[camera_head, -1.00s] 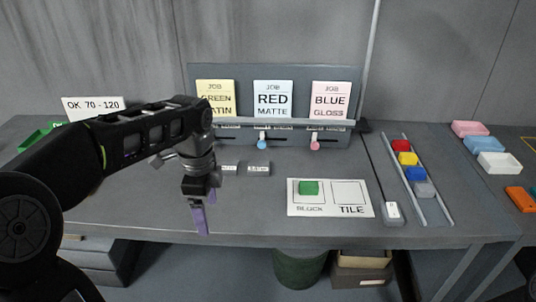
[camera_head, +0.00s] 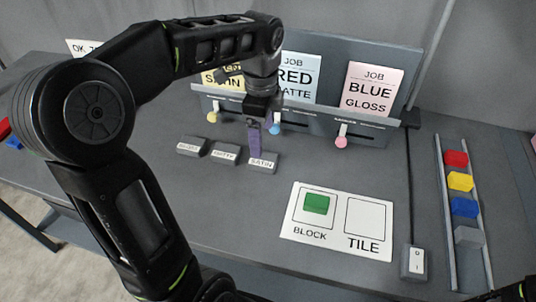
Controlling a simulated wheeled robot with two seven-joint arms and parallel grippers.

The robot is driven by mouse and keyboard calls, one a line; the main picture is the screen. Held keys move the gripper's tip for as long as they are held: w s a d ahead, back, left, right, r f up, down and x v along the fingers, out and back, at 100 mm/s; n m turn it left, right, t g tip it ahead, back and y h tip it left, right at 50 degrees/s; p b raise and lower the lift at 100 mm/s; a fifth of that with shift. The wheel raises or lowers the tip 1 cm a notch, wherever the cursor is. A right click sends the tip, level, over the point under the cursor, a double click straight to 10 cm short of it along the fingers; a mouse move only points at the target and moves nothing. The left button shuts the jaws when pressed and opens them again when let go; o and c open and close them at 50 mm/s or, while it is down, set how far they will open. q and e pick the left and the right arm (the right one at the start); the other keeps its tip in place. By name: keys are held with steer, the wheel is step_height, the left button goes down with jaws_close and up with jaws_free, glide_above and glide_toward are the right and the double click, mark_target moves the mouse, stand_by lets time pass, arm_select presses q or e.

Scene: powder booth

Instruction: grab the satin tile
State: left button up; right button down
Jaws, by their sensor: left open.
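The satin tile (camera_head: 267,165) is a small grey piece with a white label reading SATIN, the rightmost of three in a row on the bench. My left gripper (camera_head: 255,150) points down at it, with its purple fingers open. The fingertips overlap the tile's upper left part in the view; I cannot tell whether they touch it or straddle it. The tile labelled MATTE (camera_head: 224,154) and another grey tile (camera_head: 192,147), its label hard to read, lie to the left.
A white card (camera_head: 337,221) has a green block (camera_head: 317,203) on its BLOCK square; its TILE square is bare. Behind stands a grey panel with job cards and coloured sliders (camera_head: 341,142). A rail (camera_head: 452,215) with coloured blocks and a switch (camera_head: 414,263) are at right.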

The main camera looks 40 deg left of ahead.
mark_target(263, 158)
arm_select(q)
steer(key=shift+f, duration=1.3)
steer(key=shift+f, duration=0.15)
step_height(263, 158, down, 5)
steer(key=shift+d+p, duration=0.1)
steer(key=shift+p, duration=0.45)
steer(key=shift+c, duration=0.6)
steer(key=c, duration=1.4)
